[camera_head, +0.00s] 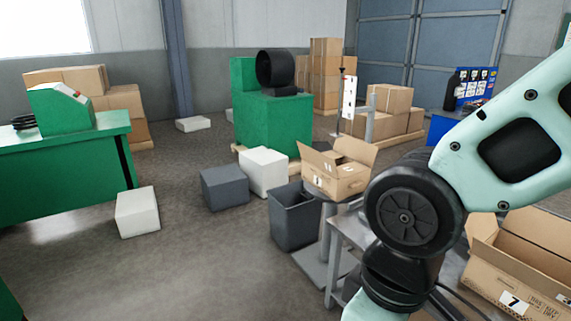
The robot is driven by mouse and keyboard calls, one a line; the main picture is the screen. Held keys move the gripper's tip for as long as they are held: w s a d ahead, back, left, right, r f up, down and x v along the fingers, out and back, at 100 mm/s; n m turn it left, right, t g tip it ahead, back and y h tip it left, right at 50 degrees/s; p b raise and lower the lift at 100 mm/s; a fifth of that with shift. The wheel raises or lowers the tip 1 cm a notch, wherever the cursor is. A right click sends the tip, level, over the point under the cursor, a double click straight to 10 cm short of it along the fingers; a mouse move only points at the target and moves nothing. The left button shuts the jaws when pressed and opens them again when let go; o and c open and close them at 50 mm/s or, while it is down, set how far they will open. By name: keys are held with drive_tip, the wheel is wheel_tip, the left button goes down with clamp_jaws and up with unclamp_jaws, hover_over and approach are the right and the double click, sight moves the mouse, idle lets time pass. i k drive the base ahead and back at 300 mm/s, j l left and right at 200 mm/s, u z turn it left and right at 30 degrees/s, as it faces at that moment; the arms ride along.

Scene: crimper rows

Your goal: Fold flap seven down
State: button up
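An open cardboard box (481,281) with a white label reading 7 (514,302) stands at the lower right, cut off by the picture edge. One of its flaps (481,229) stands raised at its left end. Its other flaps are partly out of frame or hard to make out. My mint-green arm crosses the right side, close to the box's left side. My gripper is outside the picture, so its state and its distance from the flap do not show.
Another open box (346,184) with raised flaps stands on a round stand (327,197) left of my arm. A grey metal table (349,232) is beside my arm. A dark bin (293,219) and loose blocks (137,212) stand on the floor.

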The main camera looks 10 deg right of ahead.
sight(327, 163)
drive_tip(key=i, duration=0.4)
drive_tip(key=i+j+z, duration=0.15)
drive_tip(key=i, duration=0.2)
drive_tip(key=i+u, duration=0.4)
drive_tip(key=i, duration=0.3)
drive_tip(key=i+l+u, duration=0.2)
drive_tip(key=i+u, duration=0.15)
drive_tip(key=i, duration=0.35)
